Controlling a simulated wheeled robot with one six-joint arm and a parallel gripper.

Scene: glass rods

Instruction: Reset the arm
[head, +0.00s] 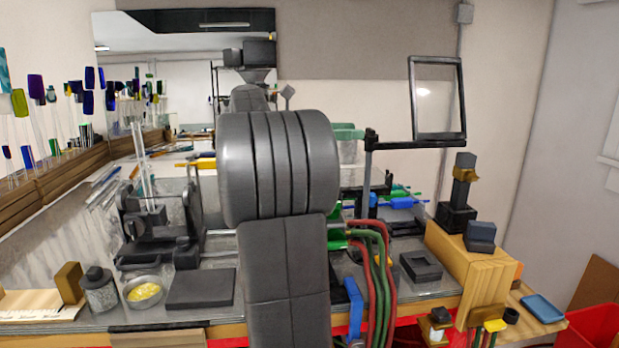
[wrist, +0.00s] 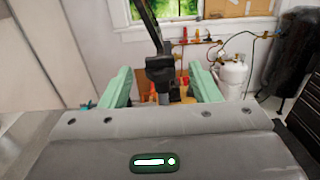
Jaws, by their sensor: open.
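My gripper (wrist: 162,82) shows in the wrist view with its two pale green fingers wide apart. No object is held between them. A dark rod with a black block (wrist: 160,68) stands in line with the gap; I cannot tell how far beyond the fingers it is. In the head view my grey arm rises through the middle of the picture. It hides the centre of the workbench (head: 205,316) and most or all of my gripper.
In the head view, glass rods (head: 20,102) stand in a wooden rack at left. A metal bowl (head: 144,292) with yellow bits sits on the bench. A framed panel (head: 437,98) and red and green hoses (head: 376,270) are at right. The wrist view shows a white gas tank (wrist: 233,78).

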